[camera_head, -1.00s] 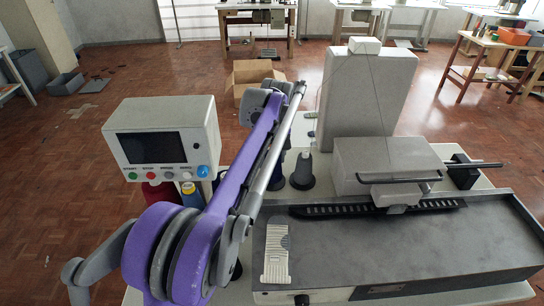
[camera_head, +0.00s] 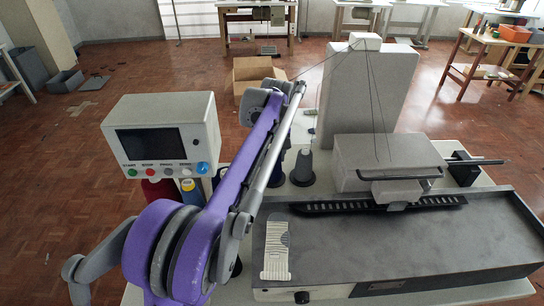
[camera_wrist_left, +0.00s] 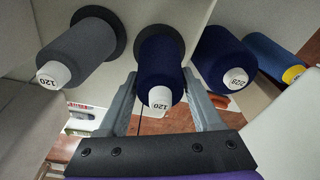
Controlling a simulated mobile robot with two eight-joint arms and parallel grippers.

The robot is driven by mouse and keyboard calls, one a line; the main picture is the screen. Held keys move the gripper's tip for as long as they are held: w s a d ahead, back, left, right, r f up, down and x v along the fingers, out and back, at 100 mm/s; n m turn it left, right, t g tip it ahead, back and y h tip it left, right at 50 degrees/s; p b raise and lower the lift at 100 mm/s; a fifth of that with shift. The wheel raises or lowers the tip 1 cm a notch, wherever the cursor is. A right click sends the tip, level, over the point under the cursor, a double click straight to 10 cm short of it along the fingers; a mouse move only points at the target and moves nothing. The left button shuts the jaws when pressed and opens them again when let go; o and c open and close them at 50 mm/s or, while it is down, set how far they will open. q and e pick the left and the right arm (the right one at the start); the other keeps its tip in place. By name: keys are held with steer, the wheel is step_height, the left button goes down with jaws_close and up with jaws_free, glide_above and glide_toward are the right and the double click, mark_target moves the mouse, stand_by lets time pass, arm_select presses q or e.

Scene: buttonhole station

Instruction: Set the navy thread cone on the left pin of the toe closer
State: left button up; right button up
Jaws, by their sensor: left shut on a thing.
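In the left wrist view my left gripper (camera_wrist_left: 162,112) is shut on a navy thread cone (camera_wrist_left: 160,62) with a white core end marked 120, a finger on each side. A black disc shows at that cone's far end; no bare pin is visible. To its left, a grey cone (camera_wrist_left: 78,48) stands on another black disc. In the head view the grey cone (camera_head: 303,165) stands on the toe closer's table, and a dark cone (camera_head: 277,178) beside it is mostly hidden by my left arm. My left gripper's fingertips are hidden there. My right gripper is not in view.
A second navy cone (camera_wrist_left: 225,58) and a blue cone with a yellow core (camera_wrist_left: 270,55) stand to the right in the wrist view. The control box (camera_head: 165,140) is left of my arm. The tall grey housing (camera_head: 365,95) stands behind the grey cone.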

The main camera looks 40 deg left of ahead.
arm_select(q)
steer(key=o, duration=1.5)
steer(key=shift+o, duration=0.2)
steer(key=r, duration=0.3)
steer(key=r+p, duration=0.1)
steer(key=r, duration=0.3)
steer(key=d+r, duration=0.1)
steer(key=r, duration=0.2)
steer(key=shift+s+r, duration=0.3)
steer(key=shift+r, duration=0.05)
